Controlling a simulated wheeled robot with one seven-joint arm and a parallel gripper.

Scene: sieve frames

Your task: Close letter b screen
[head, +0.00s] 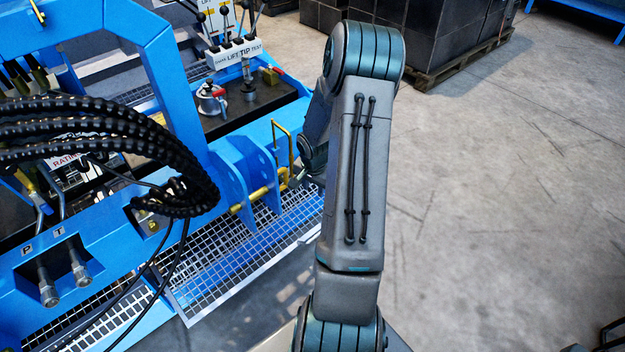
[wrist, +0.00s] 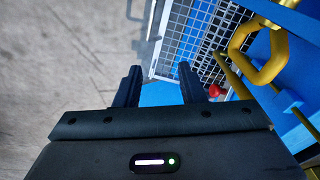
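A metal mesh screen (head: 235,262) in a pale frame sits at the lower front of the blue machine in the head view. A second mesh piece (head: 95,325) lies to its left. I can read no letter b on either, so I cannot tell which is screen b. A mesh screen (wrist: 190,38) also shows in the wrist view, beyond my fingers. My gripper (wrist: 160,68) is open, its two dark fingers apart with nothing between them. It appears apart from the mesh. In the head view my gripper is hidden behind my arm.
A yellow handle (wrist: 268,58) and a red knob (wrist: 215,90) lie right of my fingers in the wrist view. Black hoses (head: 100,140) hang at the left in the head view. Dark stacked blocks (head: 440,30) stand on a pallet behind. Concrete floor at the right is clear.

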